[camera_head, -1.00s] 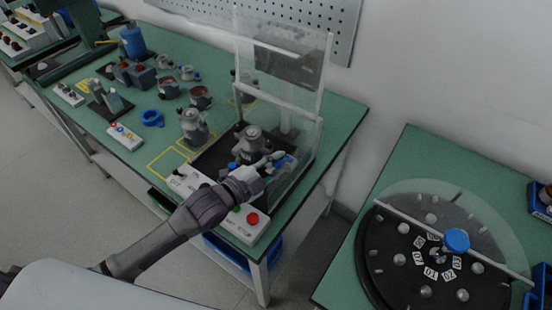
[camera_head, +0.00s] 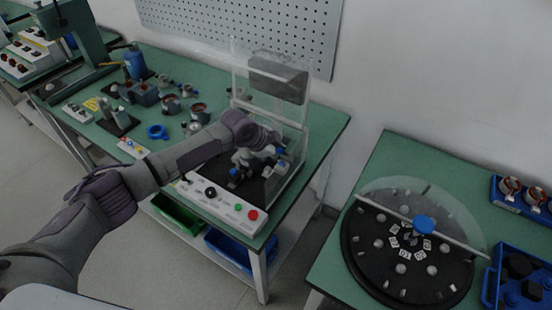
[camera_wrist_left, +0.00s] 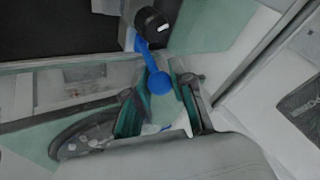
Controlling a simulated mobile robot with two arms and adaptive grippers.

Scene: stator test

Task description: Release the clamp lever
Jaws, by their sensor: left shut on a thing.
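The clamp lever is blue with a round knob (camera_wrist_left: 160,82) and shows in the left wrist view. My left gripper (camera_wrist_left: 161,100) is shut on it, with one finger on each side of the knob. In the head view my left gripper (camera_head: 266,155) reaches into the test fixture from the left, above its black base (camera_head: 255,190). Small blue parts show beside the gripper, and the gripper hides much of the clamp there. My right gripper is not in view.
A control box (camera_head: 222,206) with several buttons runs along the fixture's front. A clear raised guard (camera_head: 270,108) stands behind. Motor parts (camera_head: 170,103) stand on the green bench to the left. A round dial table (camera_head: 410,250) is at the right.

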